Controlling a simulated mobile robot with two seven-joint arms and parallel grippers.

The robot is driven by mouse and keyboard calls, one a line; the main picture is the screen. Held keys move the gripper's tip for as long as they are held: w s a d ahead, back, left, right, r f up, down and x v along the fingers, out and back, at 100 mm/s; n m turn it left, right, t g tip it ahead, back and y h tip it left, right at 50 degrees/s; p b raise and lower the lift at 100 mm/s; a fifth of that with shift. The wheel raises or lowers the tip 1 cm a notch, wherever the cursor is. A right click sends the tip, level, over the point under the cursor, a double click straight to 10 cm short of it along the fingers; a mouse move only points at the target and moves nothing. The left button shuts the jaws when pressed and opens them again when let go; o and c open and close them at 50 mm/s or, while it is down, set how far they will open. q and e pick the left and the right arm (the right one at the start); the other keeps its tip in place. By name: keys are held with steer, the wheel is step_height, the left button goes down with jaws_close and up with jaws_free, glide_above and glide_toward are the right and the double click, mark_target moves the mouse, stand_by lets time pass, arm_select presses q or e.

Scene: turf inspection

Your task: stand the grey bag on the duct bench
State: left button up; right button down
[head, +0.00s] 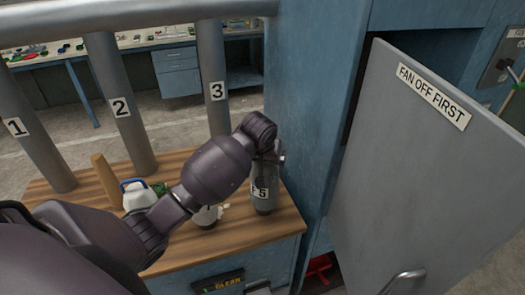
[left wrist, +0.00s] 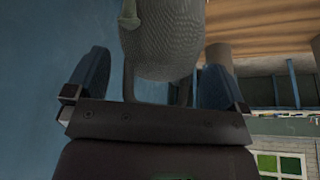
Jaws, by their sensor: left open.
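The grey bag (head: 263,197), with a 5 label, stands upright at the right end of the wooden-topped duct bench (head: 178,252), beside the blue cabinet. My left gripper (head: 268,157) is at the top of the bag; the wrist partly hides it in the head view. In the left wrist view the bag's ribbed body (left wrist: 165,40) and handle lie between the two open blue fingers (left wrist: 155,75). The fingers are apart and not closed on it. My right gripper is in neither view.
A white jug with a blue handle (head: 137,195), a wooden block (head: 104,178) and a small cup (head: 207,217) stand on the bench. Numbered grey ducts (head: 121,110) rise behind. The blue cabinet (head: 307,120) and its open grey door (head: 420,170) bound the right side.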

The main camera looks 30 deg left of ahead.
arm_select(q)
steer(key=v, duration=1.1)
steer(key=s+f+m+t+h, duration=0.15)
steer(key=s+f, duration=0.35)
steer(key=f, duration=0.5)
steer(key=s+f+m+t, duration=0.15)
steer(key=s+f, duration=0.25)
steer(key=f, duration=0.7)
steer(key=s+f+m+t, duration=0.1)
steer(key=s+f+t, duration=0.3)
steer(key=s, duration=1.1)
step_height(320, 180, down, 3)
steer(key=shift+s+d+r, duration=0.1)
steer(key=shift+s+d, duration=0.25)
steer(key=shift+d, duration=0.1)
steer(key=shift+y+b, duration=0.25)
steer(key=shift+b, duration=0.1)
